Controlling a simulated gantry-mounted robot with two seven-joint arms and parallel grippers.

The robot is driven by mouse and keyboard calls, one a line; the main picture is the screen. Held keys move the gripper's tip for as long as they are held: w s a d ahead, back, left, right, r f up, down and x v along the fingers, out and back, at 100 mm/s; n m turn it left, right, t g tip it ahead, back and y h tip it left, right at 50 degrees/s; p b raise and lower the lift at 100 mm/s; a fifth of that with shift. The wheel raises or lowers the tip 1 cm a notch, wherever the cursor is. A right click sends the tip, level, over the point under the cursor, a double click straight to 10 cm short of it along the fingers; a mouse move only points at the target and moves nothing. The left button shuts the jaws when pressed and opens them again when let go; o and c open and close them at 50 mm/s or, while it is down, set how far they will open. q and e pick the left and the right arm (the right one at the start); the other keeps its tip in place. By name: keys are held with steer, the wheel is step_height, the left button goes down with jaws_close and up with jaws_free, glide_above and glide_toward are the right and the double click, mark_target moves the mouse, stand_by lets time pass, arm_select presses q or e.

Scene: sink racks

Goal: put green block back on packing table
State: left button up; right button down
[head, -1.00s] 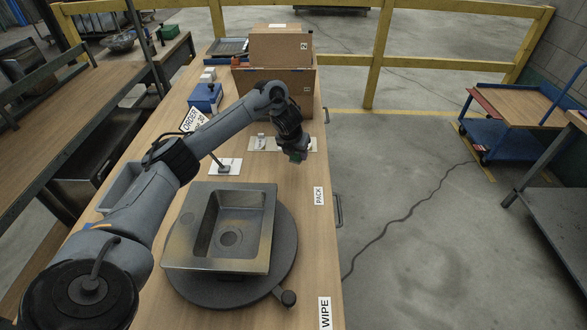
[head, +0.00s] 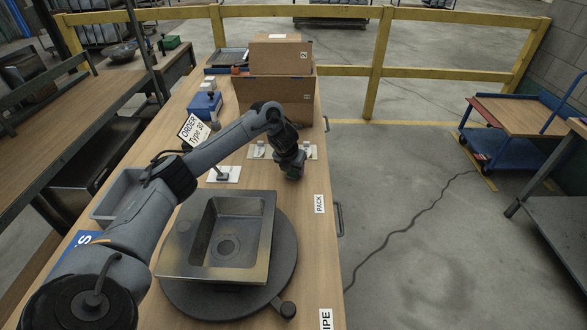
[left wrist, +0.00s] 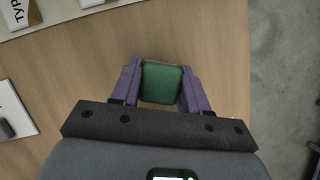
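My left gripper (head: 291,172) points down over the packing table (head: 312,250), near its right edge and behind the PACK label. In the left wrist view, the green block (left wrist: 161,83) sits between the purple fingers, which touch it on both sides. Bare wood shows around the block in that view. I cannot tell whether its underside touches the table. In the head view, the block is mostly hidden by the gripper. My right gripper is in neither view.
A steel sink (head: 225,238) rests on a round dark turntable (head: 280,270) in front. Cardboard boxes (head: 283,84) stand behind. White cards (head: 228,174) with small fittings lie left of and behind the gripper. A grey bin (head: 113,200) stands at the left. Wood near the PACK label (head: 319,203) is clear.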

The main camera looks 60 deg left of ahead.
arm_select(q)
steer(key=o, duration=0.5)
steer(key=shift+c, duration=0.2)
steer(key=p+v, duration=0.7)
steer(key=v, duration=0.5)
steer(key=shift+r, duration=0.1)
